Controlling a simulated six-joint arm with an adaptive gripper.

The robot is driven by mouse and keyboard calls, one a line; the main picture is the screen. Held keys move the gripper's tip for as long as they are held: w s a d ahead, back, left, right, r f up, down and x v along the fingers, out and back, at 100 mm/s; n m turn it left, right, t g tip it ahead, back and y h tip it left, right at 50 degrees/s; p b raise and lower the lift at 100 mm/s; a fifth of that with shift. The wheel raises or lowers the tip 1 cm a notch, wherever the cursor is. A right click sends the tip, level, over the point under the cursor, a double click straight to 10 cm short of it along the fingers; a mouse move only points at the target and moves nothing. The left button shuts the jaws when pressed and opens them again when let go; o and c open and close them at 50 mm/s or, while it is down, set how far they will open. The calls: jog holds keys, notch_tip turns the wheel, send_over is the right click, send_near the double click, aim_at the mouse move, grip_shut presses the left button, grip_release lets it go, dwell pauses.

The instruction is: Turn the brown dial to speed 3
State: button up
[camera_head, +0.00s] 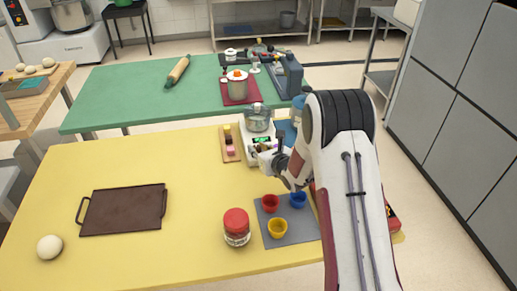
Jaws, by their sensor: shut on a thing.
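A white appliance (247,150) with a metal bowl (257,119) on top stands near the far edge of the yellow table. Its front has a small lit green display (262,140). The brown dial (262,148) shows as a small dark brown patch just below the display, partly covered by my gripper. My gripper (268,155) is at the front of the appliance, with its fingers shut on the dial. The dial's marks and pointer are too small and hidden to read, so I cannot tell its speed setting.
A wooden board (230,154) with small coloured items lies left of the appliance. A grey mat (305,231) with red, yellow and blue cups and a red-lidded jar (237,227) are nearer. A dark tray (121,211) and dough ball (49,247) lie left. Mid-table is clear.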

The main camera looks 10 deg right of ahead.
dwell(0.3)
jog(key=o, duration=1.1)
jog(key=shift+c, duration=0.2)
jog(key=shift+s, duration=0.1)
jog(key=v, duration=1.2)
